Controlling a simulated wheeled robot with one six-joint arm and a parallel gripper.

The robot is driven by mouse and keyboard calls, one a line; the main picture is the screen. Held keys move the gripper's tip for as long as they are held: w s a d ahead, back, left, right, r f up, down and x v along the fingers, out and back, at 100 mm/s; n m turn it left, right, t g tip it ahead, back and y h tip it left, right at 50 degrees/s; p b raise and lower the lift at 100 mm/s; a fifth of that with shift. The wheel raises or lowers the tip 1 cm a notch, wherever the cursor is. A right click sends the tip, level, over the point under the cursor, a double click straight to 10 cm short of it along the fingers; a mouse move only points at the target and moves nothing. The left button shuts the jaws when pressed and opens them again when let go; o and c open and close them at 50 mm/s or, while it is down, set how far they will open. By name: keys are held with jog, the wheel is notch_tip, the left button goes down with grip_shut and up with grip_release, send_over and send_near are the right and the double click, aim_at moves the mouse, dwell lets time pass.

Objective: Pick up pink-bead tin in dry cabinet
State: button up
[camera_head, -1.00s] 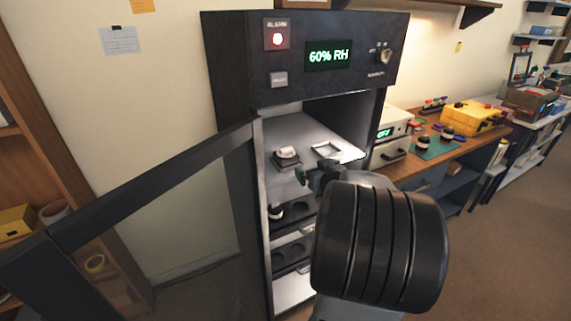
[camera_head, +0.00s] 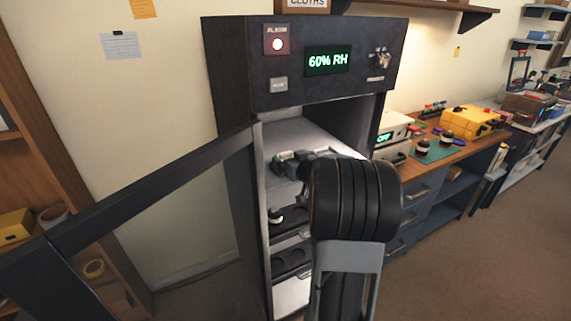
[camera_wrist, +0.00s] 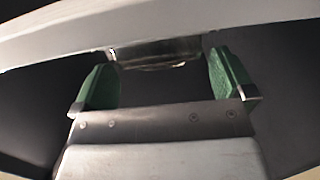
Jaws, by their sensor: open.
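The dry cabinet (camera_head: 230,90) stands with its door (camera_head: 150,182) swung open to the left. My gripper (camera_head: 284,163) reaches into the upper compartment, over its pale shelf. My gripper also shows in the wrist view (camera_wrist: 162,68), with its green pads wide apart. A shiny, pale-edged thing (camera_wrist: 155,56) lies beyond and between the pads; I cannot tell whether it is the tin. I cannot make out the pink-bead tin in the head view, where my gripper and arm cover much of the upper shelf.
A black-and-white round item (camera_head: 275,216) sits on a dark holder on the shelf below. A pale shelf edge crosses the top of the wrist view, close to my gripper. A wooden bench (camera_head: 455,152) with a yellow case (camera_head: 468,118) stands to the right.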

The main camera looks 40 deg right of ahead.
aim_at(287, 157)
jog(key=shift+x, duration=1.85)
jog(key=shift+a+f, duration=0.1)
jog(key=c, duration=0.9)
